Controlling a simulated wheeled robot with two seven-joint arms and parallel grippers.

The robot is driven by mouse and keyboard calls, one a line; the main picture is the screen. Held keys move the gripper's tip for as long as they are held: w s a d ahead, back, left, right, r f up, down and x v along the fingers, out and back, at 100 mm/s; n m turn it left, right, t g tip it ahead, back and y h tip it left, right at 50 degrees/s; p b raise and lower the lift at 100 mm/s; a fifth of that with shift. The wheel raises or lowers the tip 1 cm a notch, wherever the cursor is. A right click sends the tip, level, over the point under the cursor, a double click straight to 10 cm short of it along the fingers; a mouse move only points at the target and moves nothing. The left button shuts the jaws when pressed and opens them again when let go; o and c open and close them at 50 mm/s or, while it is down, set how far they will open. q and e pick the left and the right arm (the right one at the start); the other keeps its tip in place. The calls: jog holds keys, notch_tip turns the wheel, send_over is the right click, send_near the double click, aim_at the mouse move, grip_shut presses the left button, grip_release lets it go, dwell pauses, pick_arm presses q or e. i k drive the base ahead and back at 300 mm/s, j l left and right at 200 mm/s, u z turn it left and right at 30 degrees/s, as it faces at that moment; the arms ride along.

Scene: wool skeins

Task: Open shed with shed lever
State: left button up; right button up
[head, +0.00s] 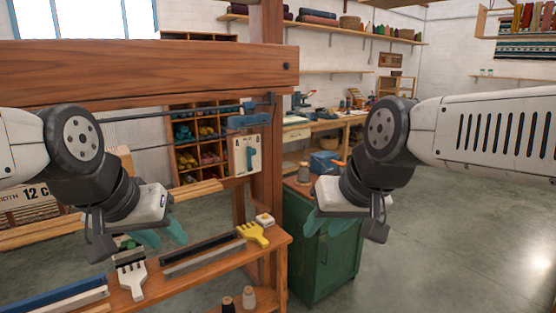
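A pale plate with a teal lever (249,160), which looks like the shed lever, is fixed by the right post of the wooden loom (150,66). A blue block (248,121) sits just above it. My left gripper (162,235) has teal fingertips, which look apart and empty. It hangs left of and below the lever, above the loom's front shelf. My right gripper (326,223) also has teal fingertips that look apart and empty. It is right of the post, in front of the green cabinet, and its wrist hides part of the cabinet. Neither gripper touches the lever.
The loom's shelf holds a white comb (131,279), a yellow comb (253,234), dark bars (203,250) and small spools (249,297). A green cabinet (335,262) stands right of the post. Wool cubbies (197,140) are behind the loom. The floor at right is clear.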

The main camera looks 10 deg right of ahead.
aim_at(250, 151)
jog(key=i+j+u, duration=0.15)
jog(key=i+u, duration=0.15)
jog(key=i, duration=0.75)
